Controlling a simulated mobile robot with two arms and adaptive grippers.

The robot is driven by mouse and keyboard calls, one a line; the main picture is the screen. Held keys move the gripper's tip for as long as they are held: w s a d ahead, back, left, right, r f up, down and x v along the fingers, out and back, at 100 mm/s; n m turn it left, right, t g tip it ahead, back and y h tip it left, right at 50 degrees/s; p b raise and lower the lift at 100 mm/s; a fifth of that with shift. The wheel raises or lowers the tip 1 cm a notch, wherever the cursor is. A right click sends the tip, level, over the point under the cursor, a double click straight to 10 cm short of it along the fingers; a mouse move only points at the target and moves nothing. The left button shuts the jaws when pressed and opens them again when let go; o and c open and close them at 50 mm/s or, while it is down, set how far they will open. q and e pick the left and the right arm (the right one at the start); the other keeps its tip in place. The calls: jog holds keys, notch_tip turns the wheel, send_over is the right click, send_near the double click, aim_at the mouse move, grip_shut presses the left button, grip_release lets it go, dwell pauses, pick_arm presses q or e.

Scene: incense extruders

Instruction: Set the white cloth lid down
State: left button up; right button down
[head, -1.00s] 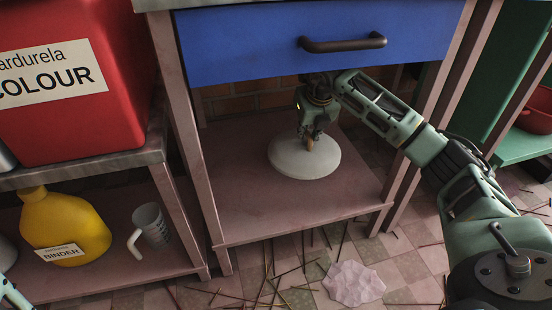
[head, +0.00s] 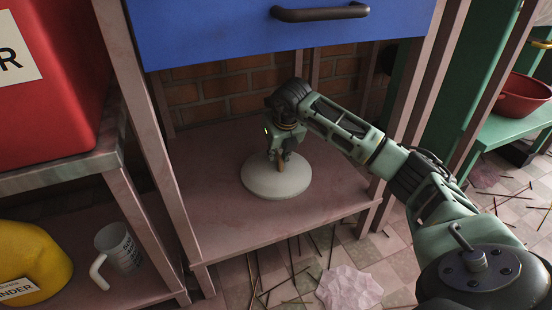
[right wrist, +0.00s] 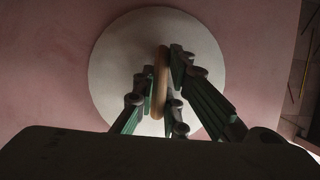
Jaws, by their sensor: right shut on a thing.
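The white cloth lid (head: 262,184) is a round, pale disc with a wooden handle. It lies level at the lower shelf (head: 225,228) under the blue drawer; I cannot tell whether it touches the shelf or hovers just above. My right gripper (head: 281,162) points down over the lid's middle and is shut on the handle. In the right wrist view the lid (right wrist: 118,62) shows as a full disc, with the upright wooden handle (right wrist: 161,80) between the fingers (right wrist: 163,88). My left gripper is not in view.
The blue drawer (head: 230,38) hangs over the shelf, with table legs at both sides. The shelf around the lid is bare. At left are a red container (head: 60,110), a yellow binder jug (head: 35,255) and a grey mug (head: 120,247). Sticks and a pink crumpled piece (head: 348,288) lie on the floor.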

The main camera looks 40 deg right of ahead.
jog(key=c, duration=1.8)
grip_release()
jog(key=shift+r, duration=0.1)
jog(key=p+v, duration=0.6)
jog(key=v, duration=0.3)
jog(key=shift+r, duration=0.15)
jog(key=p+v, duration=0.1)
jog(key=v, duration=0.1)
jog(key=shift+s+a+r, duration=0.15)
jog(key=shift+s+r, duration=0.15)
